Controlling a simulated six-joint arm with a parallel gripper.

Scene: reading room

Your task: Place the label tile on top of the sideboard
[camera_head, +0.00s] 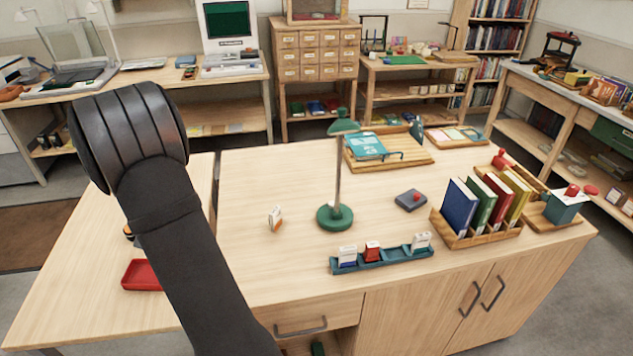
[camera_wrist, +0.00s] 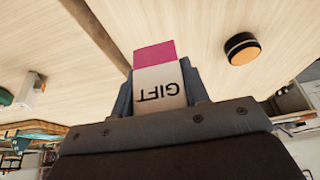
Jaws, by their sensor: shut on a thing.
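My gripper (camera_wrist: 159,82) is shut on a label tile (camera_wrist: 156,72) with a pink band and the upside-down word GIFT on white. In the head view my arm hides both the gripper and this tile. The wrist view shows a pale wooden top beyond the tile; whether they touch I cannot tell. The wooden unit with a drawer and doors (camera_head: 420,320) looks like the sideboard; its broad top lies right of my arm. A white-and-orange tile (camera_head: 275,217) stands on that top, left of the green lamp (camera_head: 335,217). It also shows in the wrist view (camera_wrist: 38,90).
A teal rack (camera_head: 385,258) with several tiles, a book rack (camera_head: 462,240) and a dark box (camera_head: 410,200) stand on the sideboard. A separate left table (camera_head: 75,285) bears a red tray (camera_head: 140,276) and an orange-topped round thing (camera_wrist: 243,50). A narrow gap divides the tops.

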